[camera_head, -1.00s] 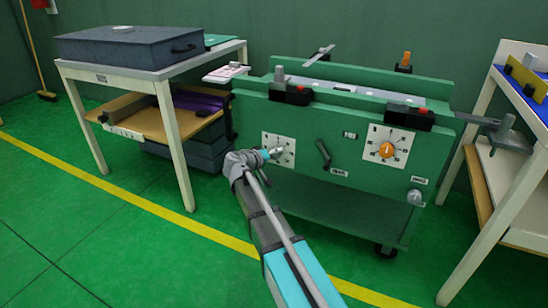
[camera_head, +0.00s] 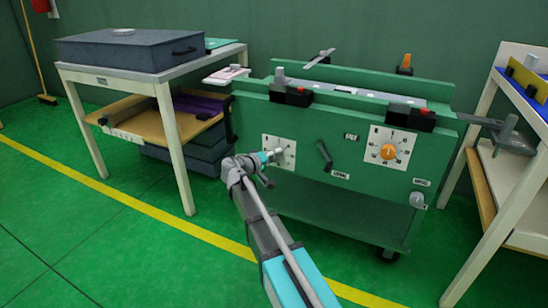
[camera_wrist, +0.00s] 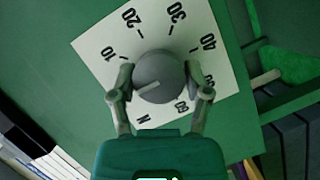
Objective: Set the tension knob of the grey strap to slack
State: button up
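The green cart's front has a white dial plate (camera_head: 291,142) with a round grey knob (camera_wrist: 160,77). Its pale pointer line aims lower left, between N and 10 in the wrist view. My gripper (camera_wrist: 160,80) faces this knob, one finger on either side. The fingers look spread and very near the knob's sides; I cannot tell whether they touch it. Another dial (camera_head: 375,147) with an orange knob (camera_head: 388,152) is at right. A small light-grey knob (camera_head: 417,200) is at the lower right. The labels are too small to read, and I cannot pick out the grey strap.
A black lever (camera_head: 324,153) sits between the dials. A table with a dark case (camera_head: 128,48) stands left, and a shelf unit (camera_head: 505,195) right. The green floor in front is open.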

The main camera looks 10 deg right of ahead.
jog(key=o, duration=0.3)
jog(key=shift+s, duration=0.1)
jog(key=s+d+f+m+g+y, duration=0.1)
jog(key=s+d+f+g+y, duration=0.15)
jog(key=s+f, duration=0.35)
jog(key=s+d+f+m+g+y, duration=0.1)
jog(key=s+d+f+g+y, duration=0.15)
jog(key=s+f, duration=0.35)
jog(key=s+a+f+g+y, duration=0.2)
jog(key=s+y, duration=0.2)
jog(key=s, duration=0.3)
jog(key=s+a+f+g+y, duration=0.1)
jog(key=s+a+y, duration=0.25)
jog(key=s, duration=0.35)
notch_tip(320, 180, up, 56)
jog(key=s+g+p, duration=0.1)
jog(key=s+p, duration=0.1)
jog(key=p, duration=5.5)
jog(key=shift+s+d+r+y, duration=0.15)
jog(key=shift+s+d+y, duration=0.2)
jog(key=shift+s+d, duration=0.05)
